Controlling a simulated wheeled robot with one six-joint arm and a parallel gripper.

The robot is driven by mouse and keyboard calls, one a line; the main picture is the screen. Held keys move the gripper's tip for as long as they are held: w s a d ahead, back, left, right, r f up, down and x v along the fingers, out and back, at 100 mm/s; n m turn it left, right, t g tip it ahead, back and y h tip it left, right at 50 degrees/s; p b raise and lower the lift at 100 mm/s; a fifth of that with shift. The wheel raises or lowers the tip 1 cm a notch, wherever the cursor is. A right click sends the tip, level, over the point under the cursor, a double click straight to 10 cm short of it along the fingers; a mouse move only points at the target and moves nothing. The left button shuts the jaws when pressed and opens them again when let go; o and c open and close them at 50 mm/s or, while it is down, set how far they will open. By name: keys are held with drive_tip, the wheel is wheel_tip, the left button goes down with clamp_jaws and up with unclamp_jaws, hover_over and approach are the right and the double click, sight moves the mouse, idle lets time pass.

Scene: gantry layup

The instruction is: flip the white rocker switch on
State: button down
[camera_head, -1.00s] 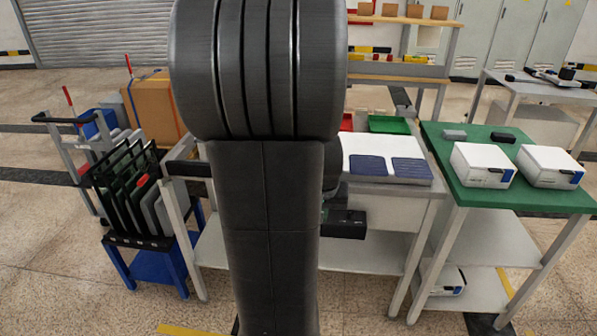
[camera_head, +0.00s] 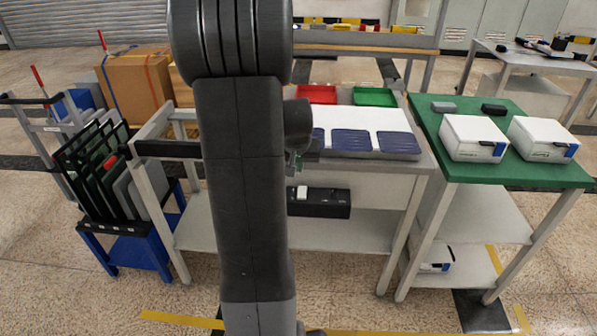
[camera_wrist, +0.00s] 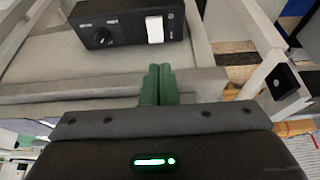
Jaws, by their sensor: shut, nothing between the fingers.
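The white rocker switch (camera_wrist: 154,29) sits on a black control box (camera_wrist: 120,28) with a round dark knob to its left in the wrist view. In the head view the black box (camera_head: 330,205) hangs under the front edge of the grey bench, with the white switch (camera_head: 301,192) near its left end. My gripper (camera_wrist: 158,70) has its green fingers shut together and empty. In the wrist picture the fingertips lie just below the switch, with a visible gap. In the head view my gripper (camera_head: 297,160) is small and partly hidden by my arm, above the box.
A green-topped table (camera_head: 470,165) with white devices stands at right. A blue cart (camera_head: 125,250) with dark panels stands at left.

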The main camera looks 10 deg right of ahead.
sight(300, 194)
drive_tip(key=b+x, duration=0.1)
drive_tip(key=x, duration=1.1)
drive_tip(key=shift+d+f, duration=0.1)
drive_tip(key=shift+f, duration=0.05)
drive_tip(key=shift+w, duration=0.1)
drive_tip(key=shift+p, duration=0.35)
drive_tip(key=shift+w+g+p, duration=0.15)
drive_tip(key=shift+g+p, duration=0.15)
drive_tip(key=shift+p, duration=0.15)
drive_tip(key=shift+f+b, duration=0.25)
drive_tip(key=shift+b, duration=0.1)
drive_tip(key=shift+s+a+f+b, duration=0.15)
drive_tip(key=shift+s+b, duration=0.25)
drive_tip(key=shift+s, duration=0.55)
